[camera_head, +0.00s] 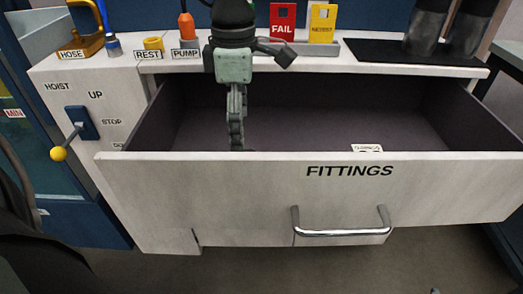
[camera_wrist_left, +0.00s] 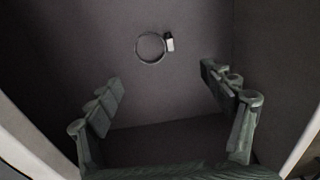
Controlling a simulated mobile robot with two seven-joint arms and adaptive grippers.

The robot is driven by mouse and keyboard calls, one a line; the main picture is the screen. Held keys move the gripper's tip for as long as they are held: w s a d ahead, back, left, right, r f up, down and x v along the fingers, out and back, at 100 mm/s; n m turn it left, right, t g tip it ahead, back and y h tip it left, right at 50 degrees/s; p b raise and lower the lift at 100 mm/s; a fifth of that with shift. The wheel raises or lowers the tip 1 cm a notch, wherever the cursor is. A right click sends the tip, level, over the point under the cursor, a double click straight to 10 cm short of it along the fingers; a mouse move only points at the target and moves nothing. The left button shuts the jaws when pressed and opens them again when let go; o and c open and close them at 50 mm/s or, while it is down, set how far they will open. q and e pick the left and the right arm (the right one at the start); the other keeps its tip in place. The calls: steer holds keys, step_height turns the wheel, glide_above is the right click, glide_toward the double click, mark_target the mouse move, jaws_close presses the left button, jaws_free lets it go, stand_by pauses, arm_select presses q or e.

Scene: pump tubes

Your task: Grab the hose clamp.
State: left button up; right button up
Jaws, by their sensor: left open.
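The hose clamp (camera_wrist_left: 167,43) is a thin metal ring with a small light screw housing on its right side. It lies on the dark drawer floor in the left wrist view, beyond my fingertips and near the top of the picture. In the head view it is hidden behind the drawer front. My left gripper (camera_head: 238,146) points down into the open drawer, its lower end hidden by the drawer front. In the left wrist view the gripper (camera_wrist_left: 161,76) has its fingers wide apart with nothing between them. My right gripper is not in view.
The FITTINGS drawer (camera_head: 250,190) is pulled out, its walls around my gripper. A white label (camera_head: 367,148) shows inside the drawer. On the counter above stand an orange-topped item (camera_head: 187,27), a red FAIL card (camera_head: 282,22) and a yellow card (camera_head: 323,23). A yellow-knobbed lever (camera_head: 58,153) is at left.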

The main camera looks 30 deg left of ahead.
arm_select(q)
steer(key=shift+w+d+f, duration=0.1)
steer(key=shift+w, duration=0.25)
steer(key=shift+w+f, duration=0.2)
steer(key=shift+f, duration=0.15)
steer(key=f, duration=0.7)
steer(key=shift+d, duration=0.25)
steer(key=c, duration=1)
